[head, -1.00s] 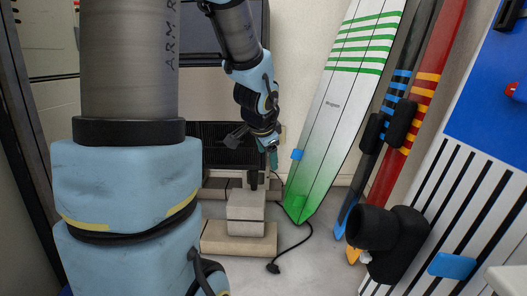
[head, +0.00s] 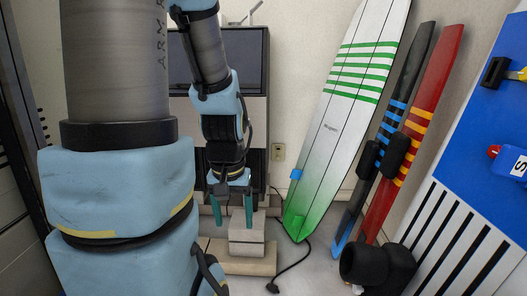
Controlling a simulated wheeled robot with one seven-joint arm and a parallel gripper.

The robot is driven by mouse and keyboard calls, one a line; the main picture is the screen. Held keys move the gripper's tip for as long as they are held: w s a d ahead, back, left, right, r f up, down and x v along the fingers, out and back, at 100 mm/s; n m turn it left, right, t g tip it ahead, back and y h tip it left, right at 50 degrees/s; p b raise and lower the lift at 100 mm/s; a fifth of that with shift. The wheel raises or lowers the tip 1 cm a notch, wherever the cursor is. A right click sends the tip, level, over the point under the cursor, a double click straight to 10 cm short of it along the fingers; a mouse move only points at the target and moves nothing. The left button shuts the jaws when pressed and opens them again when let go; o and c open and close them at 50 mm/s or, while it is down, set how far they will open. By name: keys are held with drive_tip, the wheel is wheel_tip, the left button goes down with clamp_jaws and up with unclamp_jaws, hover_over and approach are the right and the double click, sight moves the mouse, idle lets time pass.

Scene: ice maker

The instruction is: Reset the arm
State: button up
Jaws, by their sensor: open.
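My gripper (head: 232,207) hangs at the end of my arm in the middle of the head view, pointing down. Its two teal fingers are spread apart with nothing between them. Behind it is the ice maker (head: 258,112), a tall grey-beige unit with a dark upper panel against the wall. My arm hides much of the unit's left and middle part. My gripper appears in front of its lower part, apart from it as far as I can tell.
Stacked beige blocks (head: 247,240) stand on the floor below my gripper. A black cable (head: 291,266) lies beside them. A green-white surfboard (head: 344,118), black ski (head: 404,92) and red ski (head: 433,86) lean at right. A blue-and-white striped board (head: 470,170) stands far right. Floor shows between.

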wheel_tip(320, 180, up, 17)
drive_tip(key=p, duration=1.4)
drive_tip(key=shift+f, duration=0.2)
idle(1.6)
